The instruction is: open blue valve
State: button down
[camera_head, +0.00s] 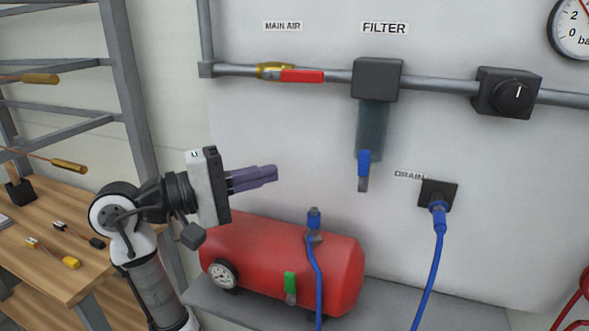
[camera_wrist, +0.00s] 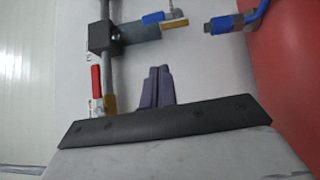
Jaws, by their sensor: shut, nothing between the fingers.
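The blue valve handle (camera_head: 364,163) hangs under the clear bowl of the filter (camera_head: 373,130), pointing down along a small metal stem. In the wrist view the blue valve (camera_wrist: 154,17) shows at the top, beyond the fingertips. My gripper (camera_head: 276,173) is shut and empty, its purple fingers pointing right toward the valve with a clear gap between. The shut fingers also show in the wrist view (camera_wrist: 159,70). Nothing hides the valve in the head view.
A red-handled main air valve (camera_head: 300,76) sits on the pipe at upper left. A red tank (camera_head: 335,266) with a green valve (camera_head: 290,284) and blue hose (camera_head: 319,275) stands below. A drain fitting (camera_head: 438,194) with a hose is at right. A workbench (camera_head: 60,245) is at left.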

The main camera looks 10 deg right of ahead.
jog(key=p, duration=0.2)
send_near(358, 163)
jog(key=w+d, duration=0.2)
jog(key=w, duration=0.3)
jog(key=d, duration=0.1)
jog(key=s+d+p, duration=0.1)
jog(key=d, duration=0.1)
jog(key=shift+s+d+f, duration=0.1)
jog(key=shift+s+d, duration=0.55)
jog(key=shift+d, duration=0.15)
jog(key=shift+s+d+r+m+y+p, duration=0.25)
jog(key=shift+d+m+y+p, duration=0.1)
jog(key=shift+p, duration=0.65)
jog(key=shift+s+f, duration=0.1)
jog(key=shift+f, duration=0.05)
jog(key=shift+d+g, duration=0.1)
jog(key=shift+g, duration=0.2)
